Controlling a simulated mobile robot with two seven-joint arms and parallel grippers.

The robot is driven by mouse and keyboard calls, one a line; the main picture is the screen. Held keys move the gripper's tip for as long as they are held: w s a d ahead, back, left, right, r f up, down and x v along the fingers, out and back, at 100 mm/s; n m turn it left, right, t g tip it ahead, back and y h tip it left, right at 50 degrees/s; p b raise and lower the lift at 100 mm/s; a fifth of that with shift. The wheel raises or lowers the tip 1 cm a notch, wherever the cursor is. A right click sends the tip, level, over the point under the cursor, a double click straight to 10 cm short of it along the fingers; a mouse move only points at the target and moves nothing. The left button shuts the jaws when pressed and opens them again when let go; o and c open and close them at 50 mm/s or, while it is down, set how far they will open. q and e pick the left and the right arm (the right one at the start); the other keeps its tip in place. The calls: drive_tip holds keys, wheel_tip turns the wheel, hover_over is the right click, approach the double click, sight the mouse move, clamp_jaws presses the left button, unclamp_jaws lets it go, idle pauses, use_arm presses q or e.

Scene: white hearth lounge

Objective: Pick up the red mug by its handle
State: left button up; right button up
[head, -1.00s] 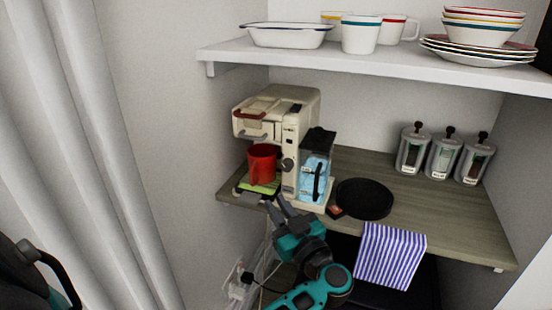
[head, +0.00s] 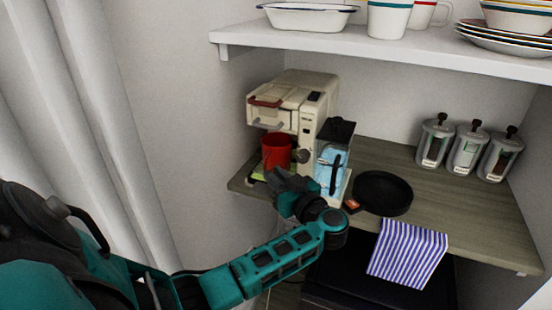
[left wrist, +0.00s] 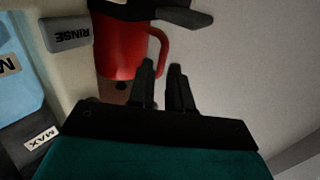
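My right gripper is not in view.
A blue water tank (head: 332,165) stands right of the mug. A black round pan (head: 383,193) and a striped cloth (head: 408,250) lie further right on the wooden counter (head: 440,215). Several canisters (head: 467,150) stand behind. A white shelf (head: 380,55) with dishes is above.

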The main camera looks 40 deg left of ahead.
sight(274, 158)
use_arm(q)
drive_tip(key=x, duration=0.4)
drive_tip(key=shift+a+f, duration=0.25)
drive_tip(key=shift+a, duration=0.2)
clamp_jaws()
